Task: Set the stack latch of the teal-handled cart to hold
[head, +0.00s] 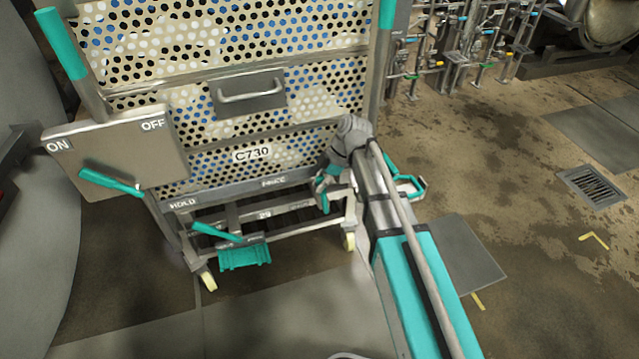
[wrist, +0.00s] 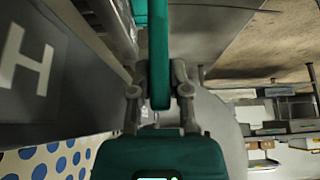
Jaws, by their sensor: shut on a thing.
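The teal-handled cart (head: 265,118), marked C730, stands in front of me with its perforated side facing me. A label strip (head: 225,194) low on that side reads HOLD at the left; the right-hand word is small and blurred. My gripper (head: 325,183) is low at the cart's right side, partly hidden by my own arm. In the wrist view my gripper (wrist: 160,92) is shut on a teal bar (wrist: 158,35). A large white letter H (wrist: 25,62) is on a grey surface left of it. I cannot tell the latch's setting.
An ON/OFF panel (head: 125,150) with a teal lever (head: 110,181) is at the cart's left. A teal lever (head: 218,233) and pedal (head: 245,257) are at its base. A drain grate (head: 592,186) is at the right. The floor right of the cart is largely clear.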

